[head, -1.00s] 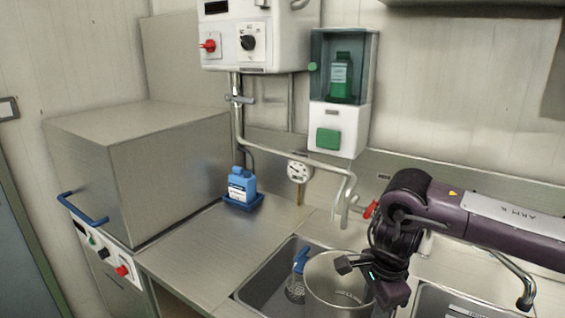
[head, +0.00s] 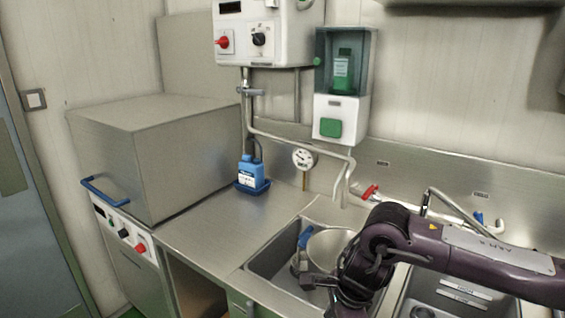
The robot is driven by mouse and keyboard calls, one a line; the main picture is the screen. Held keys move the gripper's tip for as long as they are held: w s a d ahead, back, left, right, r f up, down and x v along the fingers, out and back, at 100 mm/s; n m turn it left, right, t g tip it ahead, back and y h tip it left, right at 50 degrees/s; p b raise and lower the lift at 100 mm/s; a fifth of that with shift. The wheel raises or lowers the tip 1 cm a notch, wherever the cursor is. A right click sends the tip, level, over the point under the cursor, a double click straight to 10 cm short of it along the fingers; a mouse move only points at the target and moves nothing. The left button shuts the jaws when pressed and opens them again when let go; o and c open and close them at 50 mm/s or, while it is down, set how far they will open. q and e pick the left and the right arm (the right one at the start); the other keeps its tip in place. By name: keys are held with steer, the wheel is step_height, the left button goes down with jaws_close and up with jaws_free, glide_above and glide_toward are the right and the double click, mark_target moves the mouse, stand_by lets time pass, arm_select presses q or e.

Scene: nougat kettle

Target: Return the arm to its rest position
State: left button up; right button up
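My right arm (head: 455,245) is purple and reaches in from the right edge of the head view, over the divider between the two sinks. Its gripper (head: 318,292) is low in the view, in front of the steel kettle (head: 328,243). The fingers are partly hidden and dark, so I cannot tell whether they are open or touching the kettle. The kettle stands in the left sink (head: 270,262), partly covered by my arm. My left gripper is not in view.
A red-handled tap (head: 370,191) and a curved faucet (head: 455,205) stand behind the arm. A blue bottle (head: 250,172) sits in a blue tray on the clear left counter (head: 205,225). A boxy steel machine (head: 150,155) stands at the left. The right sink (head: 455,290) holds labelled strips.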

steer(key=s+a+r+m+t+y, duration=0.15)
steer(key=s+a+m+y, duration=0.25)
steer(key=a+m, duration=0.5)
steer(key=s+a+r+m+t+y, duration=0.1)
steer(key=s+a+m+t+y, duration=0.3)
steer(key=a, duration=0.9)
steer(key=d+f+m+t+h, duration=0.1)
steer(key=d+m+h, duration=0.2)
steer(key=d+m, duration=0.75)
steer(key=d+f+m+h, duration=0.25)
steer(key=d+m, duration=0.25)
steer(key=m, duration=1.1)
steer(key=s+d+f+m+g+h, duration=0.2)
steer(key=s+d+f+m+g, duration=0.15)
steer(key=s+d+m, duration=0.35)
steer(key=s+d+f+m+g+h, duration=0.25)
steer(key=s+d+f+m, duration=0.25)
steer(key=d+m, duration=0.3)
step_height(320, 180, down, 28)
steer(key=s+n, duration=0.1)
steer(key=n, duration=0.1)
steer(key=s+d+f+g, duration=0.1)
steer(key=s+d+f, duration=0.1)
steer(key=s+f, duration=0.7)
steer(key=s+d+f, duration=0.2)
steer(key=s+f, duration=0.8)
steer(key=s, duration=0.1)
steer(key=shift+s+f+g, duration=0.15)
steer(key=shift+s+g, duration=0.05)
steer(key=shift+g, duration=0.15)
